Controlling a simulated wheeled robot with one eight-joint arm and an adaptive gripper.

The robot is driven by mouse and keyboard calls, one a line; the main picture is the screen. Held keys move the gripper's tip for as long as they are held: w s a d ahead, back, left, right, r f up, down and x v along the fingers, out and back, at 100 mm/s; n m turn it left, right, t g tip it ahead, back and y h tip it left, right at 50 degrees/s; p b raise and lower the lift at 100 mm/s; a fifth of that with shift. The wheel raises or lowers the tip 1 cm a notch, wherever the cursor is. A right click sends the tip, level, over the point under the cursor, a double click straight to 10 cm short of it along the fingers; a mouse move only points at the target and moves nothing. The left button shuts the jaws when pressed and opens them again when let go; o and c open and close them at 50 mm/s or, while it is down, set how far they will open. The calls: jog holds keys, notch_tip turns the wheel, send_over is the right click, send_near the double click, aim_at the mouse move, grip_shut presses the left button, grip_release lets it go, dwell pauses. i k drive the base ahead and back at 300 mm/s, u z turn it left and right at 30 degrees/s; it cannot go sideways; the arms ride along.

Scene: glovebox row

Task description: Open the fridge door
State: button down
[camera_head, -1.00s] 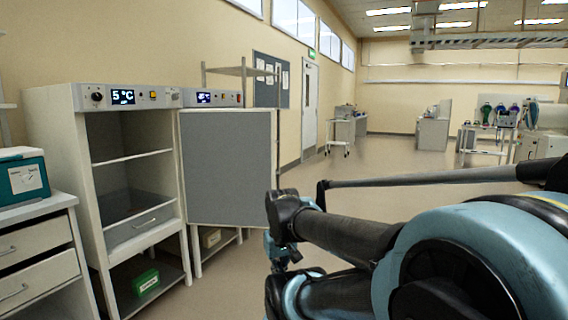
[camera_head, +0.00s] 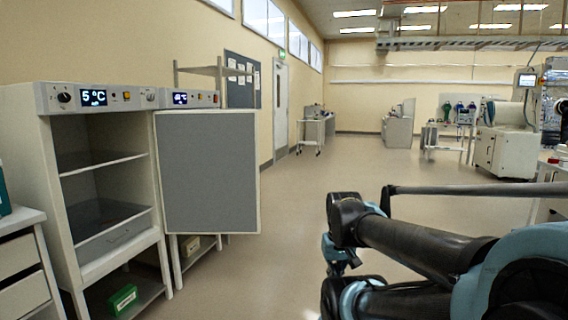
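The fridge (camera_head: 40,150) is the white cabinet on the left with a 5 °C display (camera_head: 93,97). Its front is open, showing shelves and a drawer (camera_head: 113,236) inside. The fridge door (camera_head: 208,170), a grey panel with a pale rim, stands swung out to the right of the opening. My arm is folded at the lower right, apart from the door with floor between them. The end of my arm, where my gripper (camera_head: 340,256) seems to be, shows only as a small teal and black part below the black joint. Its fingers cannot be made out.
A second cabinet with its own display (camera_head: 182,98) stands behind the door. A green box (camera_head: 122,299) lies on the shelf under the fridge. A white drawer unit (camera_head: 22,265) is at the left edge. The floor (camera_head: 300,190) ahead is clear.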

aim_at(208, 164)
jog(key=z, duration=0.05)
jog(key=i, duration=1)
